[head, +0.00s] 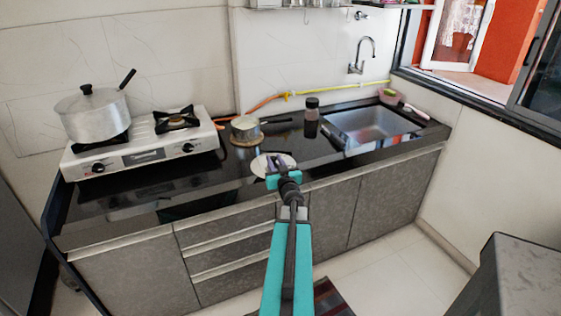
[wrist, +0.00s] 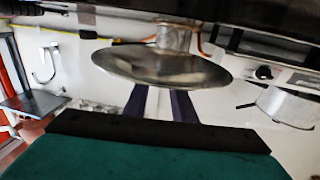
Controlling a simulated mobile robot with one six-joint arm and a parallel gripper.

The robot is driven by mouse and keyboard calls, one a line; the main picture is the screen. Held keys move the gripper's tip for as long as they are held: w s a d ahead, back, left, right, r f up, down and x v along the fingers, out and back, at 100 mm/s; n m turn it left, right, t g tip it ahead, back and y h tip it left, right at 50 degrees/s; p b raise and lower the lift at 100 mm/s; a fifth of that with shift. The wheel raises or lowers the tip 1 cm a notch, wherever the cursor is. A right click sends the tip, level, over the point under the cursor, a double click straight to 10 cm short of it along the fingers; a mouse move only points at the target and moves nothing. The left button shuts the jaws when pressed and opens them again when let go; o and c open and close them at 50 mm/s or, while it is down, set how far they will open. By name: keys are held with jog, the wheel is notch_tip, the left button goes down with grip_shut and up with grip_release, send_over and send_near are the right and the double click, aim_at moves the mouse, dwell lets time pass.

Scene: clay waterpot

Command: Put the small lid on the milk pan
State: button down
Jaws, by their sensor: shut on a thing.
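The small lid (head: 259,166) is a round silver disc held in front of the counter edge in the head view. My gripper (head: 274,165) is shut on it. In the wrist view, which is upside down, the lid (wrist: 160,68) is seen nearly edge-on at the dark fingers (wrist: 159,95); the exact grip point is hidden. The milk pan (head: 245,132) is a small metal pan on a round wooden board, its dark handle pointing right. It stands on the counter beyond the lid, apart from it in the head view. Part of it (wrist: 174,38) shows behind the lid in the wrist view.
A stove (head: 145,149) with a large lidded pot (head: 95,115) stands left. A dark-capped jar (head: 312,104) and the sink (head: 370,124) are to the right. An orange and yellow hose (head: 330,91) runs along the wall. The black counter (head: 225,180) is clear in front of the milk pan.

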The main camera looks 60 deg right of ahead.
jog(key=w+a+r+n+t+y, duration=0.1)
jog(key=w+a+n+t+y, duration=0.15)
jog(key=w+a+y, duration=0.5)
jog(key=w+a+r+n+t+y, duration=0.15)
jog(key=w+a+n, duration=0.25)
jog(key=w+a, duration=0.75)
jog(key=w+a+r+n+t+y, duration=0.1)
jog(key=w+a+n+y, duration=0.3)
jog(key=a, duration=1.1)
jog(key=s+a+n+g+y, duration=0.1)
jog(key=a+n+g+y, duration=0.2)
jog(key=a, duration=1.4)
jog(key=s+a+n+g+y, duration=0.1)
jog(key=a+n+g+y, duration=0.3)
jog(key=a+y, duration=0.7)
jog(key=shift+a+f+n+g, duration=0.4)
jog(key=shift+a+n, duration=0.75)
jog(key=shift+a, duration=2.4)
